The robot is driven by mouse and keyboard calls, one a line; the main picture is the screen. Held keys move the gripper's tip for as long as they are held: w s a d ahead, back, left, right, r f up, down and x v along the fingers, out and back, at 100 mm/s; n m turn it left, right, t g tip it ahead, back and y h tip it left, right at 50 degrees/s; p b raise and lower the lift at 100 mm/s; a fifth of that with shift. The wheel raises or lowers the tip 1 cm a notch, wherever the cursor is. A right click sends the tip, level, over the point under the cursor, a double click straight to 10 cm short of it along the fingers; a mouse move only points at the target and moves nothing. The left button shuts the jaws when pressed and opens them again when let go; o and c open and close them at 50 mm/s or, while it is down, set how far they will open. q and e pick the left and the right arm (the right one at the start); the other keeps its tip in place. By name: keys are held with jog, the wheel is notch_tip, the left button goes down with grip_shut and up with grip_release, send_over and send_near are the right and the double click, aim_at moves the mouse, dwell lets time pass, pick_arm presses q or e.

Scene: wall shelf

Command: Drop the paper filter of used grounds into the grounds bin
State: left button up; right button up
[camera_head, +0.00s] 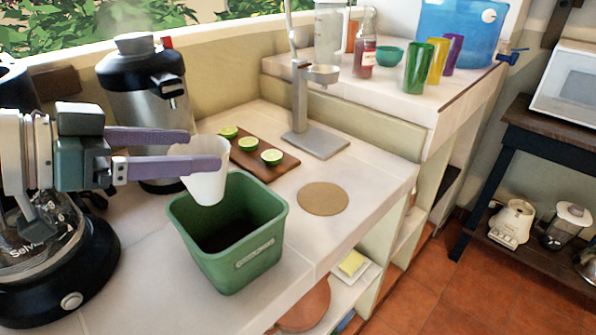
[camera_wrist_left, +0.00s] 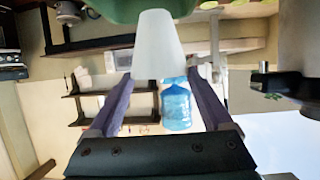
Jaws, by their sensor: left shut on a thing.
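The white paper filter (camera_head: 207,186) is held between the purple fingers of my left gripper (camera_head: 214,151), which is shut on it. The filter hangs roughly upright, narrow end down, over the rear left part of the green grounds bin (camera_head: 232,268). Its lower end overlaps the bin's opening in the head view; I cannot tell how far above the rim it is. In the left wrist view the filter (camera_wrist_left: 157,48) shows beyond the fingers, with part of the bin (camera_wrist_left: 130,8) at the top edge. The grounds inside the filter are hidden. My right gripper is not in view.
A steel urn (camera_head: 140,85) stands behind my left gripper, and a black-based coffee maker (camera_head: 60,265) is at the left. A board (camera_head: 285,163) with lime halves, a metal stand (camera_head: 300,110) and a round mat (camera_head: 323,198) lie beyond the bin. The counter edge is close on the bin's right.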

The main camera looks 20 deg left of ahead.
pick_arm(q)
jog(key=o, duration=1.1)
jog(key=b+v, duration=0.2)
jog(key=v, duration=0.8)
jog(key=s+d+f+n+g+y+p, duration=0.2)
jog(key=s+d+f+g+y+p, duration=0.15)
jog(key=s+d+f+g, duration=0.6)
notch_tip(320, 180, up, 37)
jog(key=s+d+n+y+p, duration=0.1)
jog(key=y+p, duration=0.1)
jog(key=p, duration=3.6)
jog(key=shift+d+f+t, duration=0.25)
jog(key=shift+t, duration=0.2)
